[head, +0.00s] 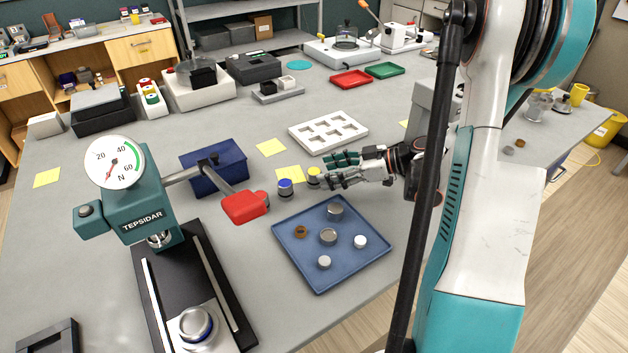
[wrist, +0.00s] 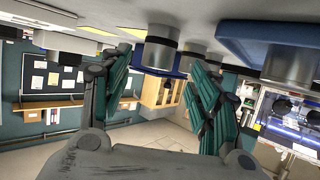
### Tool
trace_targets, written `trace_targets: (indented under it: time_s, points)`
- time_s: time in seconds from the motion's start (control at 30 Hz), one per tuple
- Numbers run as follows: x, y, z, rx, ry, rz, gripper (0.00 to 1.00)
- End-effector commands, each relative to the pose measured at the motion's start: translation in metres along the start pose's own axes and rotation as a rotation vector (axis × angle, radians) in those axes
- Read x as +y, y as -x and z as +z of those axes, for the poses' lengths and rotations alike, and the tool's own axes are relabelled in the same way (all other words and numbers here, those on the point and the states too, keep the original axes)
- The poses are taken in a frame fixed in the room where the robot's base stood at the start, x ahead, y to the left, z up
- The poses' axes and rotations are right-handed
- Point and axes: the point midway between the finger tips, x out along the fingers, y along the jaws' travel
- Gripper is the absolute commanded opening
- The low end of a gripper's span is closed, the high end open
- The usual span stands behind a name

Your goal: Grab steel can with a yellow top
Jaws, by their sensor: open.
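The steel can with a yellow top (head: 314,177) stands upright on the grey bench, beside a similar can with a blue top (head: 286,188). My gripper (head: 330,170) is open and points left, with its teal fingers close to the right side of the yellow-topped can. I cannot tell whether they touch it. The wrist view is upside down. There, a steel can (wrist: 160,48) shows ahead in the gap between the spread fingers (wrist: 165,88); its top colour is unclear.
A blue tray (head: 290,262) with several small metal pieces lies nearest me. A press with a gauge (head: 115,162) and red handle (head: 245,206) stands left, by a dark blue box (head: 214,168). A white slotted block (head: 328,132) lies behind my gripper.

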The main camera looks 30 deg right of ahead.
Motion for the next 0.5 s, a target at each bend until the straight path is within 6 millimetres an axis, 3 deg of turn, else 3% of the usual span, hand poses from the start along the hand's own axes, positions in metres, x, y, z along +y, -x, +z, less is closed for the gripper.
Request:
trace_targets:
  time_s: [0.5]
  points:
    - [0.003,-0.053,-0.001,0.000,0.000,0.000,0.56]
